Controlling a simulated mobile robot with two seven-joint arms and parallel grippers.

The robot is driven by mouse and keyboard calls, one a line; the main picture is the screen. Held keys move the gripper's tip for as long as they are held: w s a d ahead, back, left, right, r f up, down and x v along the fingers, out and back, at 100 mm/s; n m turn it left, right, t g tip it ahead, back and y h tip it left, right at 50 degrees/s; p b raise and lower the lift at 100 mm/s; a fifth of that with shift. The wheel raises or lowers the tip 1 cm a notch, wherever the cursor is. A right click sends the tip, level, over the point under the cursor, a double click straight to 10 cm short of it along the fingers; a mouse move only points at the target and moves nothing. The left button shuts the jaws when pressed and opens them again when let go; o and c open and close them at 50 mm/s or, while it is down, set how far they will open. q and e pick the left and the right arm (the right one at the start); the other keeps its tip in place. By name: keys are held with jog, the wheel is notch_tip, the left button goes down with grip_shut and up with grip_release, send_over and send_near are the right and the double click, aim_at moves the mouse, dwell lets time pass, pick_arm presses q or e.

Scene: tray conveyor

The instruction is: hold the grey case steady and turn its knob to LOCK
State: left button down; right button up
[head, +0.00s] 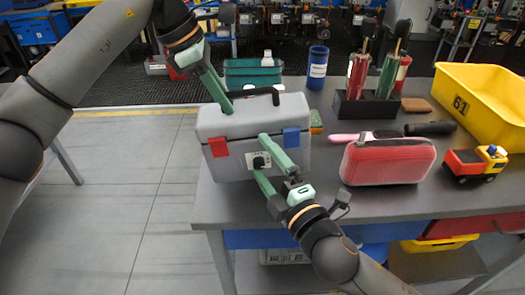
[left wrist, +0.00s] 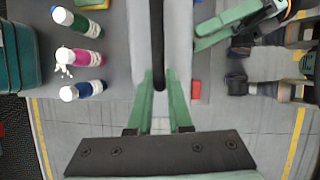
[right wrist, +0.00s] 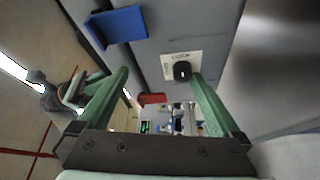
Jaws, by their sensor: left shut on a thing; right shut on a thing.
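The grey case (head: 230,125) stands upright on the table, with a red latch (head: 218,146), a blue latch (head: 291,137) and a black top handle (head: 262,92). My left gripper (left wrist: 158,80) is shut on the handle from above. The black knob (head: 261,161) sits on a pale plate on the case's front; it also shows in the right wrist view (right wrist: 182,70), beside small lettering that seems to read LOCK. Finger contact and the knob's pointer direction are unclear.
A red pouch (head: 390,163), a toy truck (head: 475,163), a yellow bin (head: 485,100) and a tool holder (head: 366,108) stand to the right. A teal case (head: 253,73) and a blue cup (head: 317,70) are behind. The table's front edge runs below the case.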

aim_at(251, 137)
pick_arm(q)
jog(key=shift+s+d+f, duration=0.1)
jog(key=shift+s+f, duration=0.1)
jog(key=shift+f, duration=0.3)
jog(key=shift+s+d+f, duration=0.1)
jog(key=shift+s+f, duration=0.05)
jog(key=shift+f, duration=0.3)
pick_arm(e)
jog(key=shift+t+y, duration=0.3)
jog(key=shift+y, duration=0.2)
jog(key=r, duration=0.4)
jog(key=shift+s+a, duration=0.25)
jog(key=shift+s, duration=0.1)
pick_arm(q)
jog(key=c, duration=0.8)
grip_release()
jog(key=shift+w+a+r, duration=0.15)
jog(key=shift+w+r, duration=0.05)
pick_arm(e)
jog(key=shift+f, duration=0.35)
pick_arm(q)
jog(key=shift+o, duration=0.2)
jog(key=shift+r, duration=0.1)
